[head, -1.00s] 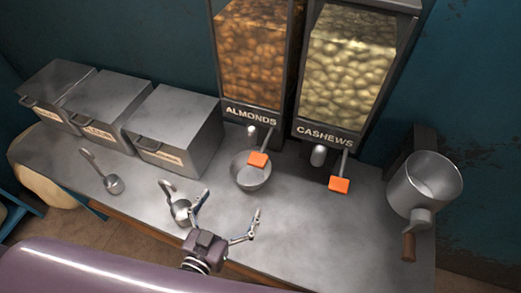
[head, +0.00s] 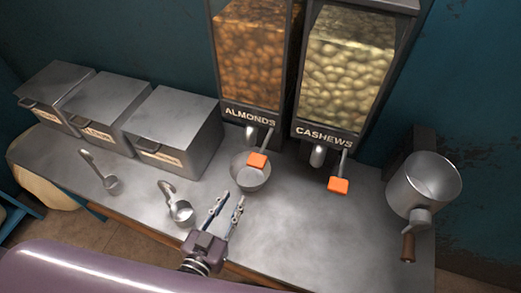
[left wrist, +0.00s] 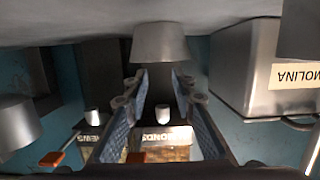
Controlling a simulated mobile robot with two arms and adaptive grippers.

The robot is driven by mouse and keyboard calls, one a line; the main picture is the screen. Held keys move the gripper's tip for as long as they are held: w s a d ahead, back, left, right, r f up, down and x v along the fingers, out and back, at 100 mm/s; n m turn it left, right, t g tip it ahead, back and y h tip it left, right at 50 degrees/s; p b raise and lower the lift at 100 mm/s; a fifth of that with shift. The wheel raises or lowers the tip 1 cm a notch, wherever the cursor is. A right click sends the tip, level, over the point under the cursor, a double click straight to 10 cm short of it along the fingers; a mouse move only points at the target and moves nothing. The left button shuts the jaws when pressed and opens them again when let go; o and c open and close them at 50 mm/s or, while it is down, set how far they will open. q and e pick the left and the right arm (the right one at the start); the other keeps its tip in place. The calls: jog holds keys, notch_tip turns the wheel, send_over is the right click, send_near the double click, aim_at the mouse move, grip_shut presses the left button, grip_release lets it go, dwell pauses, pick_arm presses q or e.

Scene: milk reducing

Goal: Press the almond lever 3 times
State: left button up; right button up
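The almond lever (head: 257,160) has an orange square end on a thin rod. It hangs in front of the ALMONDS dispenser (head: 247,60), above a metal bowl (head: 251,178). My left gripper (head: 227,203) is in front of the bowl, nearer the camera, apart from the lever. Its two fingers are partly closed, with an empty gap between them. My right gripper is not in view.
The CASHEWS dispenser (head: 343,75) with its own orange lever (head: 338,186) stands to the right. Two ladles (head: 181,211) (head: 111,184) lie left of the gripper, before several metal boxes (head: 172,130).

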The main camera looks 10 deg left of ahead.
pick_arm(q)
grip_shut()
dwell(1.1)
